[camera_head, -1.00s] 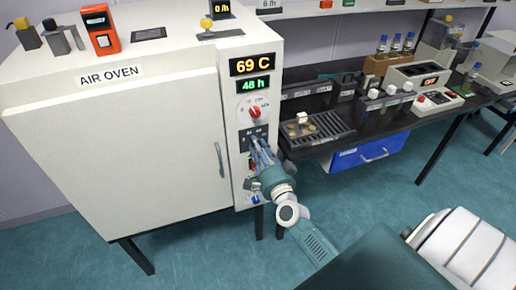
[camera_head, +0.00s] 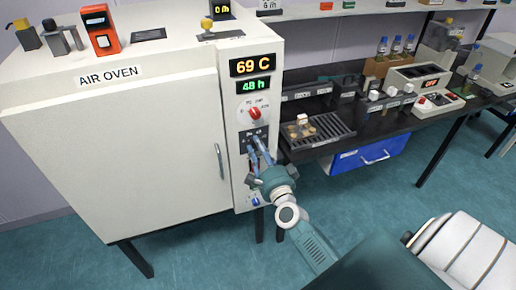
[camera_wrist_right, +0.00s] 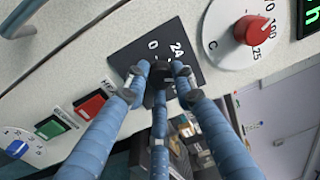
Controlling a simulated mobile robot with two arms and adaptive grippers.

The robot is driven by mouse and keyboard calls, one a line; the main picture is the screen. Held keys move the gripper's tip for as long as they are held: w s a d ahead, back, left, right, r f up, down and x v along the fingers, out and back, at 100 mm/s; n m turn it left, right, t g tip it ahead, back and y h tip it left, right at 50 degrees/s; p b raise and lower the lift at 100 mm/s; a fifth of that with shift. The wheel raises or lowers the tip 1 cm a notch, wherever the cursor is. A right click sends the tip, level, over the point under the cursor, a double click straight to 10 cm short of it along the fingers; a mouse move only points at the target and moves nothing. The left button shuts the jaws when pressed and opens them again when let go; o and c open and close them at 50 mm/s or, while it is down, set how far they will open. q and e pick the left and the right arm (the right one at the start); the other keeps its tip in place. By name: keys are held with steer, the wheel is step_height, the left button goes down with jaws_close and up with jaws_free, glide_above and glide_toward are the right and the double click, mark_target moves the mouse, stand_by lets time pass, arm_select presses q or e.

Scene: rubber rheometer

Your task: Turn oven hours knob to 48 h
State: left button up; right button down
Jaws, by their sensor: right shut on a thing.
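The white air oven (camera_head: 130,140) stands at the left in the head view. Its green display (camera_head: 253,88) reads 48 h, below an orange display (camera_head: 252,65) reading 69 C. My right gripper (camera_head: 257,143) is at the dark hours dial plate (camera_head: 247,141). In the right wrist view, the three blue fingers of my right gripper (camera_wrist_right: 160,80) close around the small black hours knob (camera_wrist_right: 161,83). The fingers hide most of the knob and part of the plate's markings (camera_wrist_right: 152,45). My left gripper is not in view.
A red temperature knob (camera_head: 254,114) sits just above the hours dial; it also shows in the wrist view (camera_wrist_right: 252,29). Red (camera_wrist_right: 89,106) and green (camera_wrist_right: 50,127) buttons and a blue knob (camera_wrist_right: 17,147) lie close by. A black bench (camera_head: 335,150) stands right of the oven.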

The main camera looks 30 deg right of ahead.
steer(key=shift+a+f, duration=0.15)
steer(key=shift+f, duration=0.05)
steer(key=c, duration=1.4)
jaws_free()
steer(key=shift+r, duration=0.1)
steer(key=shift+c, duration=0.2)
steer(key=v, duration=1.2)
